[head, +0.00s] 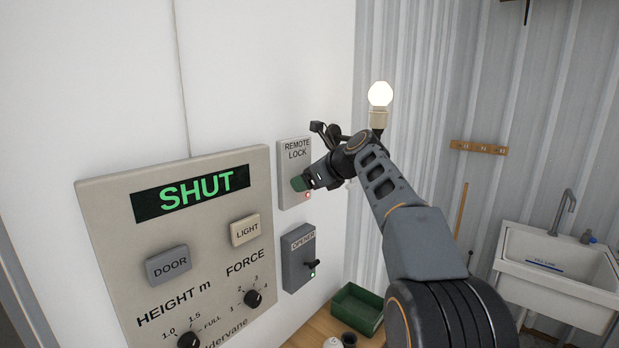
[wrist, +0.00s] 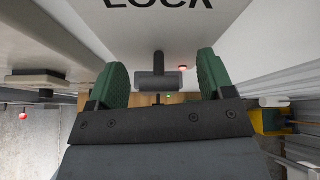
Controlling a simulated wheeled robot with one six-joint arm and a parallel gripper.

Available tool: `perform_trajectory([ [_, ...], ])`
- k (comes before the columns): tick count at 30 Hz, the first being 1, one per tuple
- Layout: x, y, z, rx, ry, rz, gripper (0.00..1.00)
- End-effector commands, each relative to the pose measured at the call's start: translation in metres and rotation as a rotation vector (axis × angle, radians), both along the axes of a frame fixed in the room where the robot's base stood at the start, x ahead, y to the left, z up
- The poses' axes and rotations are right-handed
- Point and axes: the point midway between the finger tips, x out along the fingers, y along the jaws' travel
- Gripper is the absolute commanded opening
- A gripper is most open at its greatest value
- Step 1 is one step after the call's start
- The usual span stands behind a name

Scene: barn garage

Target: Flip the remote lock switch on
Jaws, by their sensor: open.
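The remote lock plate (head: 296,150) is a light panel on the white wall, lettered REMOTE LOCK, with a small red light at its lower right. My gripper (head: 300,184) is at the plate's lower part and hides its switch in the head view. In the wrist view the switch lever (wrist: 158,80) is a dark T-shaped handle. It sits between the two green fingers of my gripper (wrist: 158,84), with a gap on each side. The fingers are open. The red light (wrist: 183,68) glows right of the lever.
A large control panel (head: 112,210) reading SHUT is to the left. The OPENER switch box (head: 298,270), with a green light, is just below the remote lock. A green bin (head: 357,308) stands on a wooden top below. A sink (head: 555,262) is at the right.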

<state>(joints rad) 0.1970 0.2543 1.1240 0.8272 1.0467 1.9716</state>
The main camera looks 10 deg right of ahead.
Motion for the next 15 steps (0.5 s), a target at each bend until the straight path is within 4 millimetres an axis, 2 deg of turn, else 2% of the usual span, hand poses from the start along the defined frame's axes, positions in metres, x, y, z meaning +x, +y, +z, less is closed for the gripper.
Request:
perform_trajectory([
  [8,-0.008,-0.006,0.005,0.000,-0.002,-0.002,0.75],
  [15,-0.041,-0.030,0.026,-0.001,-0.003,-0.004,0.75],
])
